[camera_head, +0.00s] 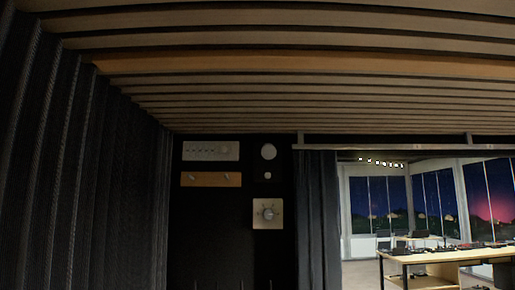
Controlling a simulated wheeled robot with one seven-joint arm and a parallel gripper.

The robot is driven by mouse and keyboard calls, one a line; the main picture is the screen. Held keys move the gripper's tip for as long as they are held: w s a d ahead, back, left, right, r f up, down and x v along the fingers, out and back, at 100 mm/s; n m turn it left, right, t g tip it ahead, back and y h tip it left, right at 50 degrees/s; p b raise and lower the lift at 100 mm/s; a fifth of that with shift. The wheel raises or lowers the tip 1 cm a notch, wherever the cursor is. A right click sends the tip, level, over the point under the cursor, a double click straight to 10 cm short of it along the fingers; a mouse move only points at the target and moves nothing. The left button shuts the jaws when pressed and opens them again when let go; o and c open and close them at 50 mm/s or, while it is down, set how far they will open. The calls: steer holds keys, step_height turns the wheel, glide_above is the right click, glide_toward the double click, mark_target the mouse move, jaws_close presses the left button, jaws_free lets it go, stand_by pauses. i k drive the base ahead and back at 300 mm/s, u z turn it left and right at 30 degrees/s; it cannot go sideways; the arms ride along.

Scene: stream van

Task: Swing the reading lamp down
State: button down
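No reading lamp can be made out for certain in the head view. On the dark back wall there is a pale round disc (268,152) with a smaller pale round piece (268,175) below it; I cannot tell whether either belongs to a lamp. Below them is a square light plate with a round dial (267,213). To the left are a pale panel with a row of small controls (211,151) and a wooden strip with two small pegs (211,179). My gripper is not in view.
Dark pleated curtain (60,170) lines the left side. A slatted wooden ceiling (270,75) spans overhead. A dark curtain (318,220) hangs beside an opening at right, with a wooden table (440,256) bearing dark items and windows (377,200) beyond.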

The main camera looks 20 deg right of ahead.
mark_target(268, 150)
steer(key=i, duration=0.9)
steer(key=z, duration=0.6)
